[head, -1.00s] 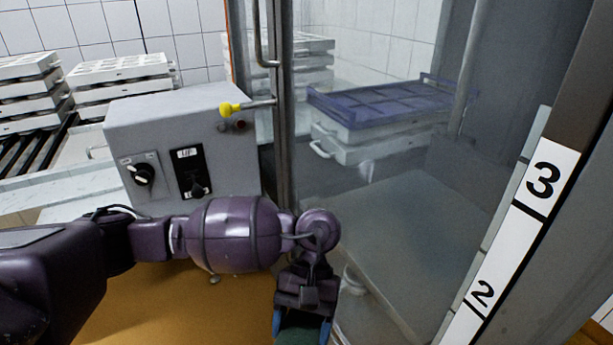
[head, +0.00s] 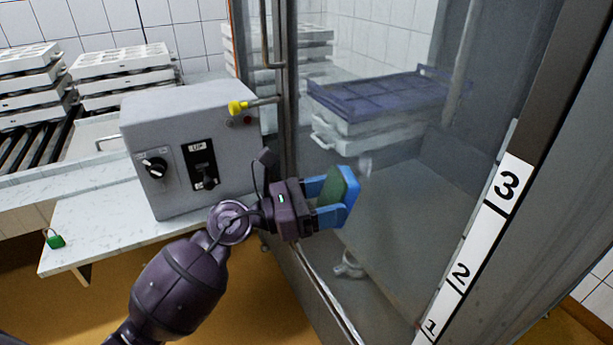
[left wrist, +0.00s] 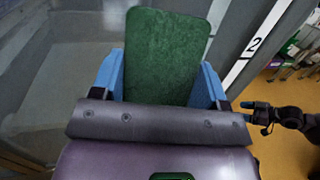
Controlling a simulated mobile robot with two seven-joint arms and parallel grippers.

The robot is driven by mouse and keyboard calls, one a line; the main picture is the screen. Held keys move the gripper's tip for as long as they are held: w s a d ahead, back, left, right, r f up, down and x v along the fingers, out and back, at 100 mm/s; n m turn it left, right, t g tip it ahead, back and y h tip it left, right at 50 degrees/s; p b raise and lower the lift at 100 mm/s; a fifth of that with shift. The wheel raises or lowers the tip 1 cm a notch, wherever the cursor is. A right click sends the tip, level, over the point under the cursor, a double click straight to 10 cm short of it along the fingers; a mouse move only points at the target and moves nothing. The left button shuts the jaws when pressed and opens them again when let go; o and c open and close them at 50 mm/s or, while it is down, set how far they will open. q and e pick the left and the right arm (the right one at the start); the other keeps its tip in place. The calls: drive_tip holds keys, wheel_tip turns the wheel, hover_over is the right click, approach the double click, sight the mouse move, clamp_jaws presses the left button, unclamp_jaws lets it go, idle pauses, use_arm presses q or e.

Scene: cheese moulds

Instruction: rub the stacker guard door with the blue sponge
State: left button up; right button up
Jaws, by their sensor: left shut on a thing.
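The stacker guard door (head: 290,130) is a clear pane in a grey metal frame, with an upright bar handle (head: 266,35) at its left. My left gripper (head: 328,200) is shut on the blue sponge (head: 351,200), which has a green scouring side. The sponge is held upright in front of the lower left of the pane; I cannot tell whether it touches. In the left wrist view the sponge's green face (left wrist: 160,55) sits between the blue fingers. My right gripper (left wrist: 250,112) shows small at the right of that view; its opening is unclear.
White moulds (head: 120,75) are stacked at back left. Behind the pane is a blue tray (head: 375,95). A numbered strip (head: 480,235) is at right.

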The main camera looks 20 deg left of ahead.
use_arm(q)
drive_tip(key=w+a+r+n+t+y, duration=0.1)
drive_tip(key=a+n+t, duration=0.1)
drive_tip(key=a+t, duration=0.15)
drive_tip(key=t, duration=0.2)
approach(362, 158)
drive_tip(key=shift+w+d+r+n, duration=0.15)
drive_tip(key=shift+w+d+r, duration=0.3)
drive_tip(key=shift+w+r, duration=0.15)
drive_tip(key=shift+w+d+r+n, duration=0.15)
drive_tip(key=shift+w+d+r, duration=0.3)
drive_tip(key=shift+w, duration=0.3)
drive_tip(key=shift+w+d, duration=0.3)
drive_tip(key=shift+w, duration=0.05)
drive_tip(key=shift+w+d, duration=0.3)
drive_tip(key=shift+w, duration=0.15)
drive_tip(key=shift+w+d, duration=0.3)
drive_tip(key=shift+s+d, duration=0.1)
